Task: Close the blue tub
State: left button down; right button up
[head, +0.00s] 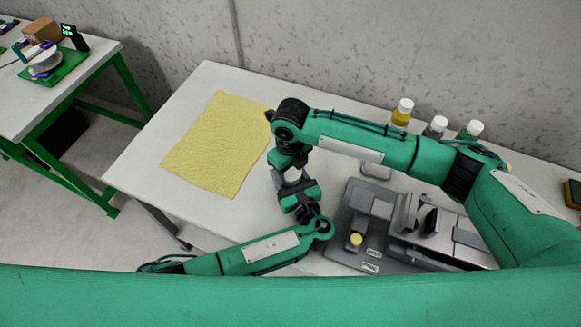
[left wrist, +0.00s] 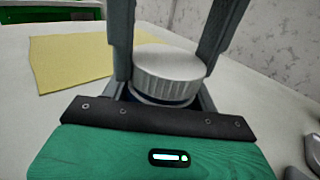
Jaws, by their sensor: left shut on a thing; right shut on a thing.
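The blue tub (left wrist: 150,98) shows only as a thin dark blue strip under a silver ribbed lid (left wrist: 170,76) in the left wrist view. The lid sits at the tub's top; I cannot tell whether it is screwed tight. My left gripper (left wrist: 160,101) is shut on the tub, low around it. My right gripper (head: 292,174) points down from above and is shut on the lid, with its grey fingers on both sides of it. In the head view, the two hands meet over the table's front part and mostly hide the tub.
A yellow cloth (head: 218,143) lies flat on the white table (head: 150,165). A grey fixture (head: 375,225) stands at the right, under my right arm. Several bottles with white caps (head: 404,105) stand behind that arm. Another table (head: 85,62) is at the far left.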

jog(key=m, duration=1.3)
jog(key=o, duration=1.1)
jog(key=shift+d+f, duration=0.1)
